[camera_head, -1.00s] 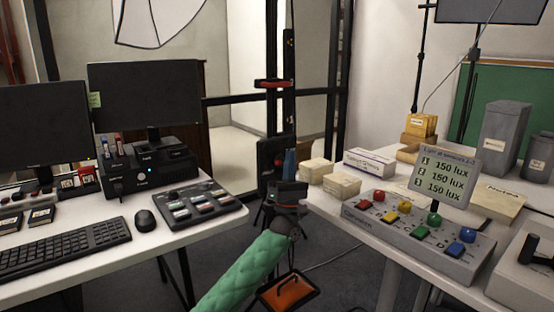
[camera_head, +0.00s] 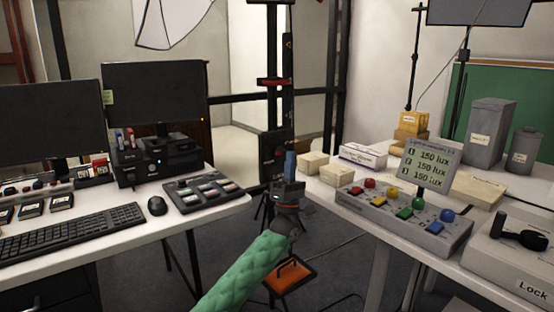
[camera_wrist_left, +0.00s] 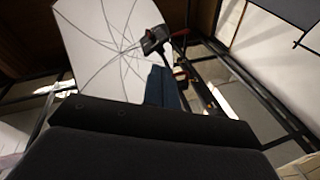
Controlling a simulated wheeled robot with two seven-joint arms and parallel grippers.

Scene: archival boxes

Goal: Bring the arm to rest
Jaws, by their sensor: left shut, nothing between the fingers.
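My left arm, in a green quilted sleeve (camera_head: 243,275), reaches up from the bottom middle of the head view. My left gripper (camera_head: 290,163) points upward at its end, in front of the gap between the two desks. Its blue fingers are shut with nothing between them. The blue fingers also show in the left wrist view (camera_wrist_left: 161,88), with a pale umbrella-like panel (camera_wrist_left: 112,50) behind them. My right gripper is not in view.
The left desk holds monitors (camera_head: 155,95), a keyboard (camera_head: 70,233) and a button panel (camera_head: 204,191). The right desk holds small boxes (camera_head: 323,173), a control panel (camera_head: 400,222) with a lux display (camera_head: 430,165), and a Lock box (camera_head: 515,262). An orange-topped case (camera_head: 290,276) is low between the desks.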

